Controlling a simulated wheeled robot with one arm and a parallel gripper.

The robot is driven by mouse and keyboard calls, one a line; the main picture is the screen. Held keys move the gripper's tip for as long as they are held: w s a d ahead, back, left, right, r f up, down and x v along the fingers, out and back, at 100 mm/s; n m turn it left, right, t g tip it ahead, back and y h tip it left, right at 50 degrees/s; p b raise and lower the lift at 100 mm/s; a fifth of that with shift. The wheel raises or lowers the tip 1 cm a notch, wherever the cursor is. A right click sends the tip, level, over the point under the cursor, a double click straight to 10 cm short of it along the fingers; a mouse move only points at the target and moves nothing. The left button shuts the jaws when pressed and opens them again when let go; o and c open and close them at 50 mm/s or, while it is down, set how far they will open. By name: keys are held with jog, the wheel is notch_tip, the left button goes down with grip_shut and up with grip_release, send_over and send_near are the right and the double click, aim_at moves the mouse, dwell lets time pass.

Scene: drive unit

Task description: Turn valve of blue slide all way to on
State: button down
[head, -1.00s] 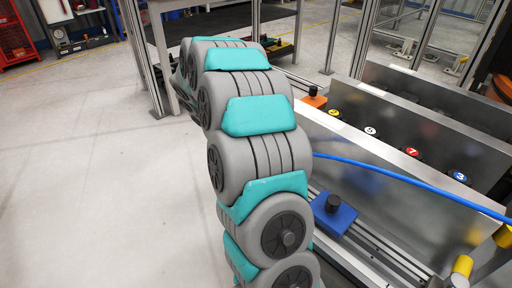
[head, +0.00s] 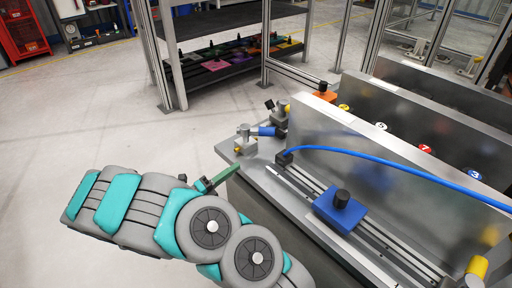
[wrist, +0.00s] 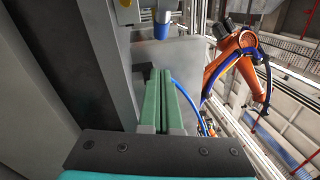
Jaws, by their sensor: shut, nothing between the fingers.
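The blue slide (head: 340,211) with a black knob sits on the metal rails. A valve with a blue handle (head: 266,131) is at the far left end of the bench, beside a grey fitting. A blue part, apparently that handle, shows at the top of the wrist view (wrist: 161,27). My gripper (head: 222,175) has green fingers and is just in front of and below the valve, apart from it. In the wrist view the fingers (wrist: 164,98) are shut together and empty.
A blue hose (head: 390,168) runs along an upright metal panel (head: 340,145) right of the valve. An orange slide (head: 325,93) is behind that panel. A shelf rack (head: 230,65) stands beyond. Open floor is at left. An orange robot arm (wrist: 232,62) shows in the wrist view.

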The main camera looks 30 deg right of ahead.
send_near(267, 135)
jog(key=s+d, duration=0.2)
jog(key=d, duration=0.1)
jog(key=shift+s, duration=0.25)
jog(key=shift+w+d+r, duration=0.15)
jog(key=shift+w+d, duration=0.4)
jog(key=shift+w+d+r, duration=0.15)
jog(key=shift+w+d, duration=0.4)
jog(key=shift+w, duration=0.05)
jog(key=shift+w+d+r, duration=0.2)
jog(key=shift+w+d, duration=0.05)
jog(key=shift+w, duration=0.2)
